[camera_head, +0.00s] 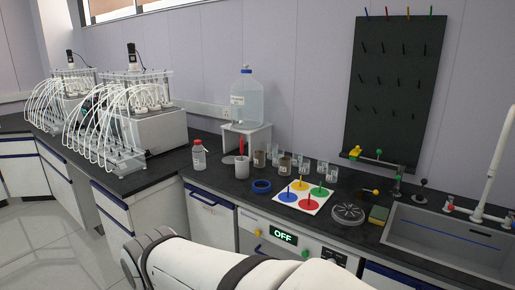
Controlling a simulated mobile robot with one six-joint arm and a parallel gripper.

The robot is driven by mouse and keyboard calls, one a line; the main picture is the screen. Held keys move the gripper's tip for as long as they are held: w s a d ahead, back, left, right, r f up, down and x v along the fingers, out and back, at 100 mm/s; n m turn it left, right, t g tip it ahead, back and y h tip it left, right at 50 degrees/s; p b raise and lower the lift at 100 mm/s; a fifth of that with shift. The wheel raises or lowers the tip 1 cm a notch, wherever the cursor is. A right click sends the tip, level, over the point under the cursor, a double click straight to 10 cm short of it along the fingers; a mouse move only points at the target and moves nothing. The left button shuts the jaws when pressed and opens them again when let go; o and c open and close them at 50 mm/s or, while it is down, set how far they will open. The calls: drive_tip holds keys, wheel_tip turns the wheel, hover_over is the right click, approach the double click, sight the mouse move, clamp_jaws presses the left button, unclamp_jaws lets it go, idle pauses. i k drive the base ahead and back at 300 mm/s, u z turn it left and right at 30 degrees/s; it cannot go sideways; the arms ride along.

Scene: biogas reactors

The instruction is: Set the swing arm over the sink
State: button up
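The sink (412,226) is a grey basin set in the dark counter at the right, partly cut off by the frame edge. A white pipe (494,162), which looks like the swing arm, rises at the sink's back edge and leans up to the right. Its top leaves the picture, so I cannot tell where its end points. My arm crosses the bottom of the view, below the counter front. My gripper is not in view.
A dark peg board (395,85) hangs behind. Two tube-covered reactors (145,125) stand at the left.

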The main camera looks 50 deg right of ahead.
sight(401, 166)
drive_tip(key=z, duration=2.25)
drive_tip(key=k, duration=0.7)
drive_tip(key=u, duration=0.3)
drive_tip(key=i, duration=0.8)
drive_tip(key=u, duration=0.45)
drive_tip(key=i, duration=1)
drive_tip(key=z, duration=0.65)
drive_tip(key=i, duration=0.6)
drive_tip(key=z, duration=0.6)
